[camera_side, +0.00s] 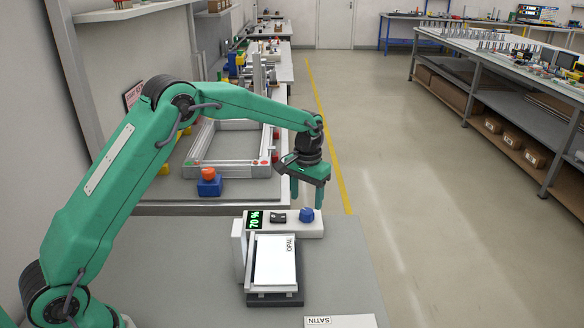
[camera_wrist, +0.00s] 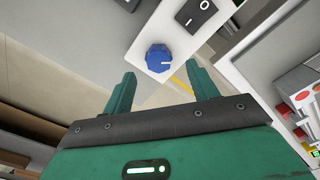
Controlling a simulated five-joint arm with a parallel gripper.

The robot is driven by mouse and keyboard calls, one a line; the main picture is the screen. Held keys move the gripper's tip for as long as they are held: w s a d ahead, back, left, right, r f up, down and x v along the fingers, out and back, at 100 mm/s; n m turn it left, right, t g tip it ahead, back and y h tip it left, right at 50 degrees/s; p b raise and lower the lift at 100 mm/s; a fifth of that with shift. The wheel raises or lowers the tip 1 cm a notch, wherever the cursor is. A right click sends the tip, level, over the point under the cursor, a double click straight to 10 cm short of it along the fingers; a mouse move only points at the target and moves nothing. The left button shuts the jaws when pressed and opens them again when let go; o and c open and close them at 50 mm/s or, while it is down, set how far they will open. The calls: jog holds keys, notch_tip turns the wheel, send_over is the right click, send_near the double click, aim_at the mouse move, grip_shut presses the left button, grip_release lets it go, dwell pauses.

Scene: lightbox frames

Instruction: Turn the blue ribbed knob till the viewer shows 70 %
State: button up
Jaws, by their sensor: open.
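The viewer (camera_side: 240,250) stands on the grey bench with a lit white panel (camera_side: 275,262) marked OPAL. Its small display (camera_side: 255,220) reads 70 % in green. The blue ribbed knob (camera_side: 306,214) sits at the right end of the viewer's white control strip. In the wrist view the knob (camera_wrist: 159,58) shows a white pointer line and lies beyond my fingertips, between their lines. My gripper (camera_side: 307,198) is open above the knob, its fingers apart and empty; the wrist view shows both fingers (camera_wrist: 160,76) clear of the knob.
A plate marked SATIN (camera_side: 340,321) lies at the bench's front. A blue box with a red button (camera_side: 209,182) and an aluminium frame (camera_side: 228,168) stand behind.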

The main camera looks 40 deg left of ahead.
aim_at(306, 211)
jog(key=shift+r, duration=1.7)
jog(key=shift+s+r, duration=0.3)
jog(key=shift+r, duration=0.25)
jog(key=s+r+t, duration=0.3)
jog(key=s+r, duration=1)
jog(key=s, duration=0.3)
jog(key=s+a+f+m+t, duration=0.1)
jog(key=s+t, duration=0.1)
jog(key=s, duration=1.5)
jog(key=shift+s+f+t, duration=0.15)
jog(key=shift+s+t, duration=0.15)
jog(key=shift+s, duration=0.05)
